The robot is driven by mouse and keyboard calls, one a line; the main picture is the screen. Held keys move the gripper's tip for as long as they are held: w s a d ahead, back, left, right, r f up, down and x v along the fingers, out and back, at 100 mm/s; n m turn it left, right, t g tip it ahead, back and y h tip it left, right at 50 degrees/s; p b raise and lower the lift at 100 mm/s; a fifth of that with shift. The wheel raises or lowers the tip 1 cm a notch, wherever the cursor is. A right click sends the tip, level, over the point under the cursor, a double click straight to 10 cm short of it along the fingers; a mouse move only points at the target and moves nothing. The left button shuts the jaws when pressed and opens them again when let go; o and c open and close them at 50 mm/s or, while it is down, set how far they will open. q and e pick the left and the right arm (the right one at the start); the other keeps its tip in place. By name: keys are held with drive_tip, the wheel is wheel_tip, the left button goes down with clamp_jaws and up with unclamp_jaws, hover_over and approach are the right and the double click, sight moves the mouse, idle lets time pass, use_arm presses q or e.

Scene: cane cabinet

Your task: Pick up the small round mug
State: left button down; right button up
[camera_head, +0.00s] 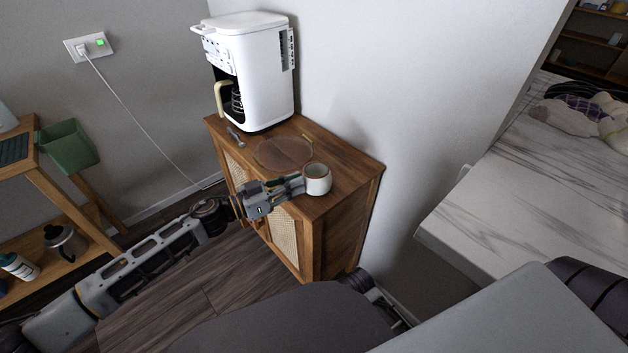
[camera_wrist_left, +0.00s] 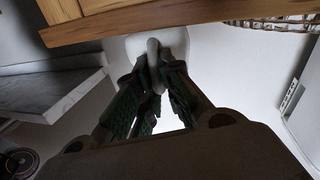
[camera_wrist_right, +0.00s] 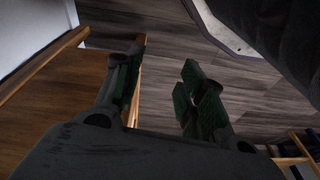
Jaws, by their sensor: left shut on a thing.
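The small round mug (camera_head: 318,182) is white with a brownish rim. It is upright at the front right of the wooden cabinet's top; I cannot tell whether it touches the top. My left gripper (camera_head: 297,186) reaches it from the left, shut on its handle. In the left wrist view the handle (camera_wrist_left: 154,52) sits between the fingertips (camera_wrist_left: 153,82), with the mug body (camera_wrist_left: 178,42) behind. In the right wrist view my right gripper (camera_wrist_right: 163,85) is open and empty, its fingers apart above the wooden floor.
The cabinet top (camera_head: 350,167) also holds a clear round plate (camera_head: 284,152), a small metal utensil (camera_head: 236,138) and a white coffee maker (camera_head: 262,75). A grey wall (camera_head: 400,80) stands close behind. A marble-patterned counter (camera_head: 520,190) is at right, a wooden shelf (camera_head: 60,190) at left.

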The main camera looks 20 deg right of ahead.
idle(0.3)
use_arm(q)
drive_tip(key=shift+r, duration=0.4)
wheel_tip(320, 180, up, 7)
drive_tip(key=p, duration=0.2)
drive_tip(key=shift+f+p, duration=0.15)
drive_tip(key=shift+p, duration=0.25)
drive_tip(key=shift+r+p, duration=0.35)
drive_tip(key=shift+r, duration=0.85)
use_arm(e)
wheel_tip(320, 180, down, 8)
drive_tip(key=d, duration=0.1)
drive_tip(key=shift+s+d+r+h, duration=0.2)
drive_tip(key=shift+s+d+h, duration=0.1)
drive_tip(key=shift+s, duration=0.1)
